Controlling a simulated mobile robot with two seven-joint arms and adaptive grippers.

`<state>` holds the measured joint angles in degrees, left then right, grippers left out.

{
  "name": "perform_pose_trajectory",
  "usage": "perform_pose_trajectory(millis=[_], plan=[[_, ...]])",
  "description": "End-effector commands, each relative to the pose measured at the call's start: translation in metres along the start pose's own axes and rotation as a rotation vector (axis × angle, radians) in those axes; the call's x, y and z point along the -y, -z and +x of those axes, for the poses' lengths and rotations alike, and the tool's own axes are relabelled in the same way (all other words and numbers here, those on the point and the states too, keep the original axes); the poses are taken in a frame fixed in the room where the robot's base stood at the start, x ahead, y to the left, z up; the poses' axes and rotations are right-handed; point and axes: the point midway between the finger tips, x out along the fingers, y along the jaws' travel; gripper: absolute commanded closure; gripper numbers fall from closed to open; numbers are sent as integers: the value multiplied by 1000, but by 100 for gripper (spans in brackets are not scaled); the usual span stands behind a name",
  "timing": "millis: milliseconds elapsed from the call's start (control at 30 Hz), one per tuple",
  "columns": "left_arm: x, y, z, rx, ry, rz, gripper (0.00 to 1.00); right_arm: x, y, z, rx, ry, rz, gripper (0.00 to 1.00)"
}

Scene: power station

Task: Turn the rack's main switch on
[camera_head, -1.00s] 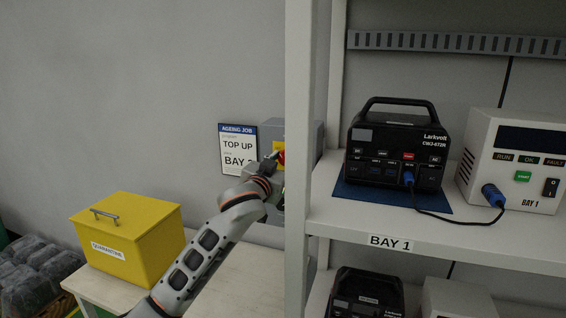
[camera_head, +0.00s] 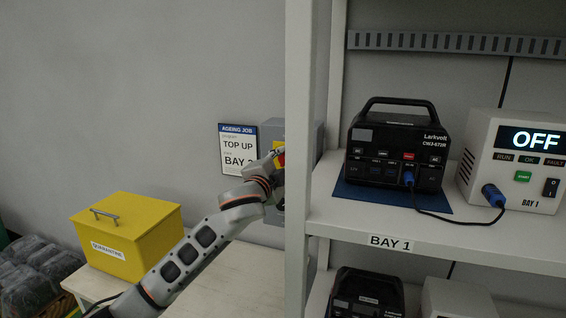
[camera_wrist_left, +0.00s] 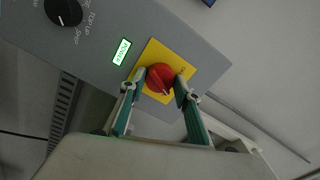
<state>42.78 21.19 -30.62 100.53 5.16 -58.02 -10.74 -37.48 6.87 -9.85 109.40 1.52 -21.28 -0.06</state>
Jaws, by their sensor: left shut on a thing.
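The main switch is a red rotary knob (camera_wrist_left: 160,77) on a yellow plate (camera_wrist_left: 150,54), set on a grey box; its pointer mark is tilted. My left gripper (camera_wrist_left: 156,88) is shut on the red knob, one green-padded finger on each side. The green POWER lamp (camera_wrist_left: 121,51) beside the plate is lit. In the head view the grey box (camera_head: 271,132) hangs on the wall behind the rack's white upright, which partly hides it. Only a bit of the red knob (camera_head: 281,160) shows there, past my wrist. My right gripper is in neither view.
The rack's upright (camera_head: 298,220) stands just right of my left arm. The BAY 1 shelf (camera_head: 460,239) bears a black power station (camera_head: 380,135) cabled to a white unit (camera_head: 525,185) showing OFF. A yellow box (camera_head: 150,235) sits at left.

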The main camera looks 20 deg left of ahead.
Motion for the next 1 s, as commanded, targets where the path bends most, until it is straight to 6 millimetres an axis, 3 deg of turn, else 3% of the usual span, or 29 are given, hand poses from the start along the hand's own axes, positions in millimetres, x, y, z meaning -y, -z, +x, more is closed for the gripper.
perform_pose_trajectory(millis=[500,1000], plan=[[1,0,0,-1,2,333,89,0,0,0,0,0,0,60],[1,0,0,-1,2,395,89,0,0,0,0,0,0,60]])
